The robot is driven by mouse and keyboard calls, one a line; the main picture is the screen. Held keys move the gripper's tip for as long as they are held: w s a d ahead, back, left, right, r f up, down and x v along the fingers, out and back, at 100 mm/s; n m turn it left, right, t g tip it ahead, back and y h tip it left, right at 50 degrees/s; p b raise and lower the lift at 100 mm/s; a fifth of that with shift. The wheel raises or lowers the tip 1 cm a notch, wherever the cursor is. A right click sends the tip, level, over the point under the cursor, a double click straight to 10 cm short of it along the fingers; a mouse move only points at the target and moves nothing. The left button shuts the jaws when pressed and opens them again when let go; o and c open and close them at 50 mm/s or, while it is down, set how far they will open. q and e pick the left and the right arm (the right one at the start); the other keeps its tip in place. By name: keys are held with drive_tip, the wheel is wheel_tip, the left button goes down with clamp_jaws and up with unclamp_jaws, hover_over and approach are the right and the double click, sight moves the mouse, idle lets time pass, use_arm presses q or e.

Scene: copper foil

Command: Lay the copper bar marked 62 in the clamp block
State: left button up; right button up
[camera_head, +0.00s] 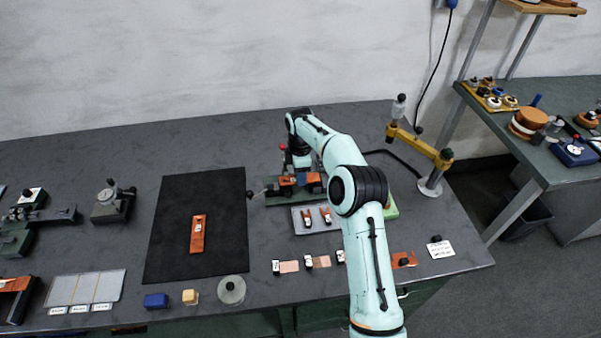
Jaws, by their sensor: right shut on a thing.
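My right arm reaches over the bench from the front, and its gripper (301,178) is low at the clamp block (270,199), a dark green base with a red-knobbed lever at the back. The gripper looks shut on an orange copper bar (287,182), whose ends show on both sides of the fingers. The bar is at the block; whether it rests fully in it is too small to tell, and its number is unreadable. Another copper bar (198,234) lies on the black mat (170,250); its mark is also unreadable. My left gripper is out of view.
A grey tray (299,228) with two small copper pieces sits in front of the block. Small tagged samples line the front edge. A yellow-armed stand (433,186) is at the right. A grey panel (85,288) and a dark instrument (113,204) are at left.

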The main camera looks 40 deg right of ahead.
drive_tip(key=shift+s+d+f, duration=0.1)
drive_tip(key=shift+s+f, duration=0.05)
drive_tip(key=shift+f, duration=0.4)
idle(0.4)
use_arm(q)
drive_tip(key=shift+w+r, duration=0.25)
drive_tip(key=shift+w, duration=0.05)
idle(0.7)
use_arm(e)
drive_tip(key=shift+f, duration=0.55)
idle(1.2)
drive_tip(key=o, duration=0.9)
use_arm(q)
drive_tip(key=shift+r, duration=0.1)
use_arm(e)
drive_tip(key=shift+r+p, duration=0.6)
drive_tip(key=shift+r, duration=0.95)
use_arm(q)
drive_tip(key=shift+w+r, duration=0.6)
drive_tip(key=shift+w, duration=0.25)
